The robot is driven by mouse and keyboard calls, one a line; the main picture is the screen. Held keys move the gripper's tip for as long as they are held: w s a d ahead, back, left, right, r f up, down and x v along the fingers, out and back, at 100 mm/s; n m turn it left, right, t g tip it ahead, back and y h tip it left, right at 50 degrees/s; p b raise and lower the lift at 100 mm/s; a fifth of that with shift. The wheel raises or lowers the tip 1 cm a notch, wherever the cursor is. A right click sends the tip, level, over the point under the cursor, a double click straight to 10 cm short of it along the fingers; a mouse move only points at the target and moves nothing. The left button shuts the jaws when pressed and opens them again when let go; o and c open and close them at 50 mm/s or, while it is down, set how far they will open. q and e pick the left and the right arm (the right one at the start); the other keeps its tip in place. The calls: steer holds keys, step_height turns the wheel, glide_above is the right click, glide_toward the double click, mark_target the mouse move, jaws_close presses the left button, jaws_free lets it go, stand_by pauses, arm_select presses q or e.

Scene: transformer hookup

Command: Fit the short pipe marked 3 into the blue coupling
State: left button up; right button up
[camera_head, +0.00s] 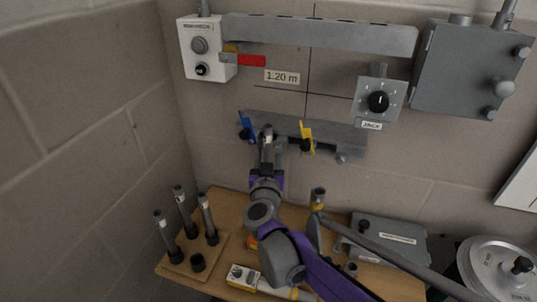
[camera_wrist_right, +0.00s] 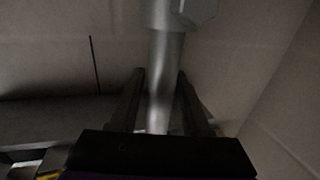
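A blue lever-like part (camera_head: 246,126) sits at the left end of the lower wall rail; I take it for the blue coupling. My right gripper (camera_head: 267,138) is raised in front of that rail, just right of the blue part. In the right wrist view the fingers (camera_wrist_right: 160,100) stand close on both sides of a grey metal pipe (camera_wrist_right: 162,75) and appear closed on it. A wider faceted fitting (camera_wrist_right: 180,12) is at the pipe's top. A small pale label shows near the fingertips in the head view, but no number is readable. My left gripper is not in view.
Several dark pipes (camera_head: 186,214) stand in a wooden rack on the table's left, beside an empty-looking socket (camera_head: 197,262). A yellow lever (camera_head: 307,137) is right of the gripper.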

steer(key=shift+o, duration=0.8)
steer(key=shift+r, duration=0.1)
